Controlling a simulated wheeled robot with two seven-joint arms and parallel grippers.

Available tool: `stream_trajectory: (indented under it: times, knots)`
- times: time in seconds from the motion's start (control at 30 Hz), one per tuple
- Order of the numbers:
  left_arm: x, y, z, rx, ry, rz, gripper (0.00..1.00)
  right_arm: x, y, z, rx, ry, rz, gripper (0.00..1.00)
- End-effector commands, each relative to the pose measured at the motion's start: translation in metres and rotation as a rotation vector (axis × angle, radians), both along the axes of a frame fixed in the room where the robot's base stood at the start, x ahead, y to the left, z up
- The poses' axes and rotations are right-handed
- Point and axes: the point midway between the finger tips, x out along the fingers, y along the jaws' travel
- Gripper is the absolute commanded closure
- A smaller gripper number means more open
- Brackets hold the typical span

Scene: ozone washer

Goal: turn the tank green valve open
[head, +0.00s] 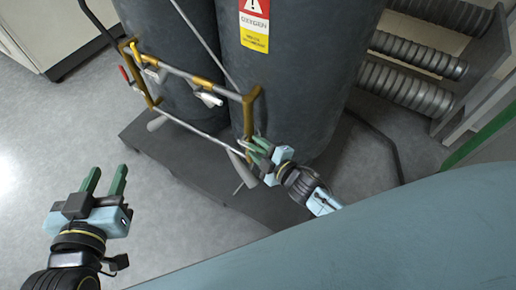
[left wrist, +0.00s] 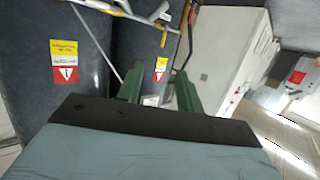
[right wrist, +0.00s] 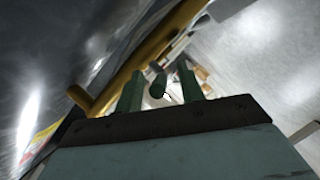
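A small dark green valve handle (right wrist: 158,84) shows in the right wrist view, between the fingers of my right gripper (right wrist: 160,82). Gaps show on both sides of it, so the fingers are open around it and not closed on it. In the head view my right gripper (head: 255,150) is at the lower right end of the brass pipe frame (head: 250,105), in front of the grey tank (head: 290,80); its green fingers make the handle hard to pick out there. My left gripper (head: 105,172) is open and empty over the floor, and open in the left wrist view (left wrist: 160,82).
A second grey tank (head: 170,40) stands to the left on the same dark base (head: 190,165). A red handle (head: 125,76) is at the frame's left end. Ribbed metal pipes (head: 405,90) are at the right. The floor at left is clear.

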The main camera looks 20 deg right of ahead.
Motion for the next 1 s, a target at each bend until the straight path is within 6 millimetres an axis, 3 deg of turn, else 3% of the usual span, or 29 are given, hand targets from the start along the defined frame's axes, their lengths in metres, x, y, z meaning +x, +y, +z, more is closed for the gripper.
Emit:
stream_trajectory:
  times: [0.17, 0.5, 0.87, 1.0]
  knots:
    - [0.000, 0.000, 0.000, 0.000, -0.001, 0.000, 0.64, 0.000, 0.000, 0.000, 0.001, 0.000, 0.000, 0.62]
    - [0.000, 0.000, 0.000, 0.000, 0.001, 0.000, 0.64, 0.000, 0.000, 0.000, 0.001, 0.000, 0.000, 1.00]
    - [-0.001, 0.000, -0.002, 0.004, 0.016, 0.000, 0.64, 0.000, 0.000, 0.000, -0.001, 0.003, 0.000, 1.00]
    - [-0.006, 0.006, -0.015, 0.029, 0.102, 0.009, 0.64, 0.000, 0.000, 0.002, -0.007, 0.011, 0.000, 1.00]
